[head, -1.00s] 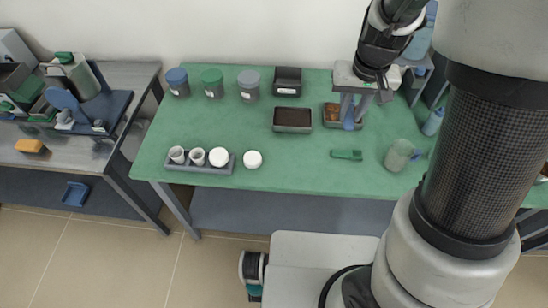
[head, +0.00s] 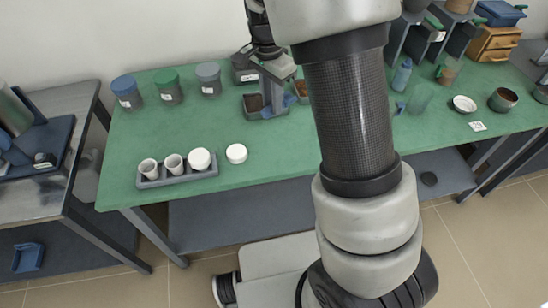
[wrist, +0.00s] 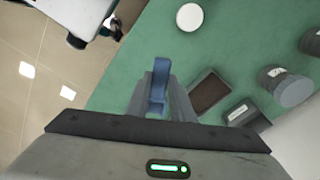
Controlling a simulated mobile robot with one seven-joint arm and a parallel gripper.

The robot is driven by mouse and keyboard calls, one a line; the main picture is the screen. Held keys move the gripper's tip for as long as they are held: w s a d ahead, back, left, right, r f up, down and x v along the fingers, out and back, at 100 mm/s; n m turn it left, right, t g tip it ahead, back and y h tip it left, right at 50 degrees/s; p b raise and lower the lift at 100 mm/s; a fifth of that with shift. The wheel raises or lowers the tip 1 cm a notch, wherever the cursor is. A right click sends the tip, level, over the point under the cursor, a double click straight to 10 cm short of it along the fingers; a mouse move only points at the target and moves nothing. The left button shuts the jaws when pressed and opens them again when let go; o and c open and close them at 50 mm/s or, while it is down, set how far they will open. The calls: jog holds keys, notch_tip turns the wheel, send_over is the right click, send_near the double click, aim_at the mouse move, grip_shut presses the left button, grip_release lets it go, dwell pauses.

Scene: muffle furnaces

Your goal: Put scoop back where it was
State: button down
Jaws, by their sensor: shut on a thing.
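My gripper (head: 270,92) is over the back part of the green table, shut on a blue scoop (wrist: 158,85). In the wrist view the scoop stands between the two grey fingers. In the head view, a bit of blue shows below the fingers, near a dark-filled tray (head: 253,103). That tray also shows in the wrist view (wrist: 209,96), to the right of the fingers and apart from them. A second tray with brown contents (head: 302,90) is partly hidden behind my gripper and arm. I cannot tell how high the scoop's lower end is above the table.
Jars with blue (head: 123,86), green (head: 166,79) and grey lids (head: 208,75) stand at the back left. A grey rack (head: 179,177) holds cups, with a white lid (head: 236,153) beside it. The green table (head: 130,140) is clear between jars and rack. My arm hides the table's middle.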

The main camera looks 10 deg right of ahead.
jog(key=f+m+b, duration=0.1)
jog(key=f+m, duration=0.1)
jog(key=f, duration=0.3)
jog(key=w+f+m+b, duration=0.1)
jog(key=f+m+b, duration=0.1)
jog(key=f, duration=0.3)
jog(key=w+f+m+b, duration=0.1)
jog(key=f+m+b, duration=0.1)
jog(key=f, duration=0.4)
jog(key=shift+a+y, duration=0.3)
jog(key=shift+y, duration=0.1)
jog(key=shift+f, duration=0.15)
jog(key=c, duration=1.5)
grip_release()
jog(key=shift+c, duration=0.2)
